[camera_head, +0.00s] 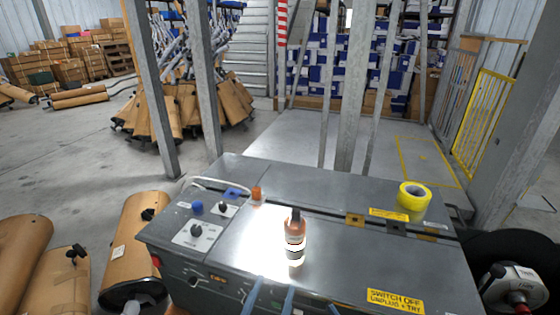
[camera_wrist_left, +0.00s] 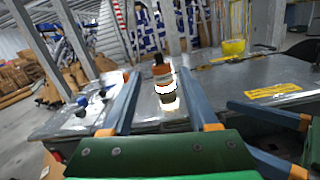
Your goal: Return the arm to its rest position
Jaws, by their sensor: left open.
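My left gripper (camera_head: 272,290) shows at the bottom edge of the head view as blue fingertips over the front of the grey machine top. In the left wrist view my left gripper (camera_wrist_left: 161,78) is open, with its blue fingers spread and nothing held. An orange bottle with a black cap (camera_head: 295,230) stands upright on the machine top, beyond the fingertips and apart from them. The bottle (camera_wrist_left: 164,76) shows between the fingers in the left wrist view. More blue-and-orange finger parts at the right of that view seem to belong to my right gripper (camera_wrist_left: 275,140); its opening is unclear.
The grey machine (camera_head: 345,265) carries a yellow tape roll (camera_head: 413,196), an orange cap-like piece (camera_head: 256,193) and control knobs (camera_head: 196,230). Grey posts (camera_head: 150,85) rise behind. Open floor lies beyond at left.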

